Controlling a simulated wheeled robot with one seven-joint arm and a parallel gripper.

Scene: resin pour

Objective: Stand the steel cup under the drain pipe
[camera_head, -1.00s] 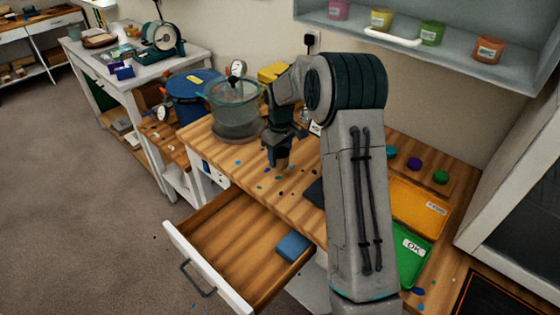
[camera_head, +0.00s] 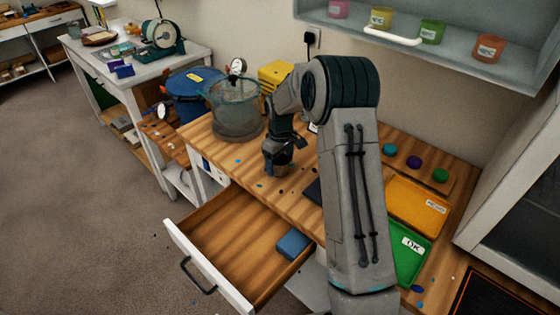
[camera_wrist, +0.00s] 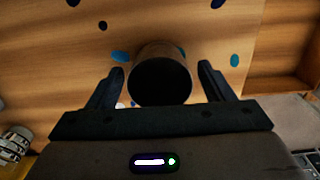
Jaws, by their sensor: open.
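The steel cup (camera_wrist: 160,52) shows in the wrist view as a short cylinder with a dark round mouth facing the camera. It is on the wooden bench top (camera_wrist: 60,60). My gripper (camera_wrist: 161,72) is open, with one finger on each side of the cup and a gap at both sides. In the head view my gripper (camera_head: 277,168) is low over the bench, to the right of the clear pot. I cannot make out the cup there. I cannot pick out the drain pipe in either view.
A clear lidded pot (camera_head: 236,112) stands at the bench's back left. An open drawer (camera_head: 225,250) with a blue block (camera_head: 293,244) juts out below. An orange tray (camera_head: 415,205) and green tray (camera_head: 408,258) lie right of my arm. A wall shelf (camera_head: 450,62) hangs above.

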